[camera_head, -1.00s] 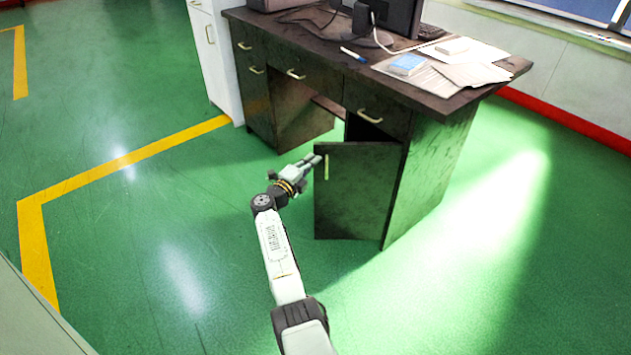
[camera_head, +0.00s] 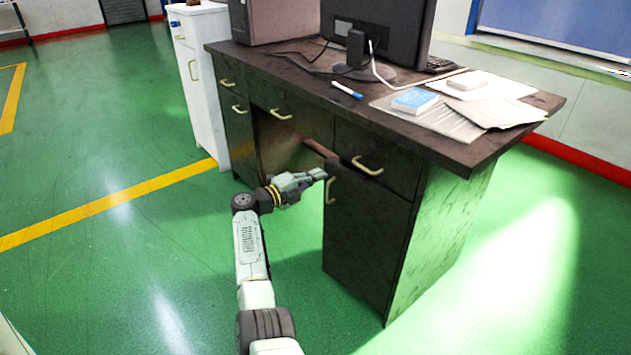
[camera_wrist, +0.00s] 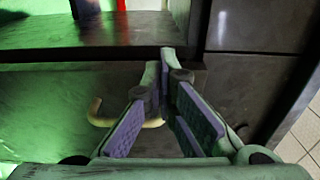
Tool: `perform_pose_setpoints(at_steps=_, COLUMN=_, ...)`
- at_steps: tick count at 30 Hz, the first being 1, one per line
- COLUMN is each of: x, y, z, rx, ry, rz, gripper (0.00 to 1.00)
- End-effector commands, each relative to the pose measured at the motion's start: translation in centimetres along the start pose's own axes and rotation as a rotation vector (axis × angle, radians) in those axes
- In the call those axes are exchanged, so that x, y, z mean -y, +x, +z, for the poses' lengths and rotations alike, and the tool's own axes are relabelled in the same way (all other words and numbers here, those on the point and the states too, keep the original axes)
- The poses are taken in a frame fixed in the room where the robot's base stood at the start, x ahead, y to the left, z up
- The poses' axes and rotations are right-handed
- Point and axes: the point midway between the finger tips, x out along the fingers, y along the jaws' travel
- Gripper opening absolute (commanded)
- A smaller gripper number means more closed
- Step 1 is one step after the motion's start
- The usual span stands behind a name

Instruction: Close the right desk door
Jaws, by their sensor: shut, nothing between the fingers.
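The right desk door (camera_head: 366,242) is a dark panel under the right drawer of the desk. It stands nearly flush with the desk front; I cannot tell whether a thin gap remains. Its pale handle (camera_head: 330,190) is near its upper left corner. My gripper (camera_head: 322,174) is at that corner, just above and left of the handle, with its fingers pointing at the door. In the wrist view the fingers (camera_wrist: 168,68) are together and empty, and the handle (camera_wrist: 100,115) lies left of them, partly behind a finger. I cannot tell whether the fingertips touch the door.
The dark desk (camera_head: 455,215) carries a monitor (camera_head: 385,25), papers, a blue box (camera_head: 415,100) and a pen (camera_head: 347,91). A white cabinet (camera_head: 205,85) stands at its left. The green floor (camera_head: 130,260) in front is clear.

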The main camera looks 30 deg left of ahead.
Motion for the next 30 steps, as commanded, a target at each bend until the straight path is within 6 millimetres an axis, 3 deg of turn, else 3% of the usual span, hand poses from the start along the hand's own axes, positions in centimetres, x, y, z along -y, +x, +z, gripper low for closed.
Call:
perform_pose_setpoints(at_steps=12, x=-0.2, y=3.2, z=0.7, rx=0.001, ry=0.001, rz=0.0, gripper=0.0)
perform_pose_setpoints(at_steps=30, x=-0.1, y=3.5, z=0.7, rx=0.002, ry=0.0, rz=0.0, gripper=0.0)
